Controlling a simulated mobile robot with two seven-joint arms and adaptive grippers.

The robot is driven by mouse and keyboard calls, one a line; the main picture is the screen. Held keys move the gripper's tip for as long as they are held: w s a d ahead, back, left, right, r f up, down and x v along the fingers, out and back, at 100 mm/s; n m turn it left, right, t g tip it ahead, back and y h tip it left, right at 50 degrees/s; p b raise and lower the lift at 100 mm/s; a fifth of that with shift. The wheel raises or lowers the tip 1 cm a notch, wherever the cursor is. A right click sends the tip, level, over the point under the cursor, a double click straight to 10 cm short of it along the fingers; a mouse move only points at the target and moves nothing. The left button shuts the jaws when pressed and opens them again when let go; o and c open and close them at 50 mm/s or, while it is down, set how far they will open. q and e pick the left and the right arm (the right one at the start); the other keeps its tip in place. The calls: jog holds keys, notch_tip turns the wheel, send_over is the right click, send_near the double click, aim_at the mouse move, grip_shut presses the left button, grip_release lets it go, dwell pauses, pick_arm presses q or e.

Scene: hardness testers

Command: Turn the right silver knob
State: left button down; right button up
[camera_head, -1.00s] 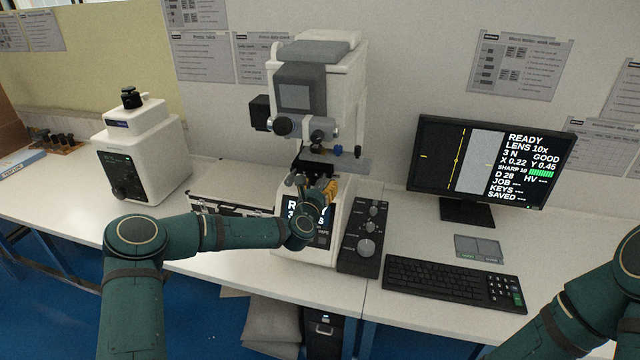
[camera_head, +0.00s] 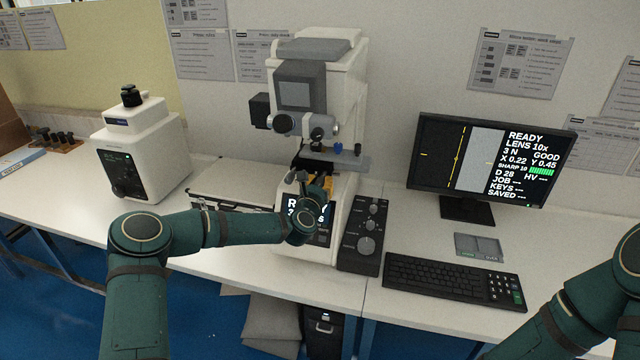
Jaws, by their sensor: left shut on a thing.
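The hardness tester (camera_head: 342,100) stands at the middle of the bench, white with a grey head. My left gripper (camera_head: 314,178) is at its front, just under the stage (camera_head: 335,160) and above the lit screen (camera_head: 300,212). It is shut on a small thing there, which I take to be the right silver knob. The fingers and wrist hide most of that knob.
A black control box with silver dials (camera_head: 362,240) stands right of the tester, beside a keyboard (camera_head: 453,282) and a monitor (camera_head: 490,160). A flat case (camera_head: 238,180) and a white device (camera_head: 140,150) are at the left.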

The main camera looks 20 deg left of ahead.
pick_arm(q)
jog(key=shift+m+b, duration=0.5)
jog(key=shift+b, duration=0.1)
jog(key=m+b, duration=0.4)
jog(key=shift+f+b, duration=0.1)
jog(key=shift+b, duration=0.25)
jog(key=m+b, duration=0.6)
jog(key=m, duration=0.1)
jog(key=shift+b, duration=0.4)
jog(key=m+b, duration=0.3)
jog(key=m, duration=0.1)
jog(key=shift+d+m, duration=0.1)
jog(key=shift+m, duration=0.3)
jog(key=shift+m+b, duration=0.95)
jog(key=shift+m, duration=0.45)
pick_arm(e)
notch_tip(320, 180, down, 18)
jog(key=s, duration=0.1)
jog(key=shift+a+f, duration=0.25)
jog(key=shift+a, duration=0.05)
pick_arm(q)
jog(key=c, duration=0.8)
grip_release()
jog(key=shift+o, duration=0.2)
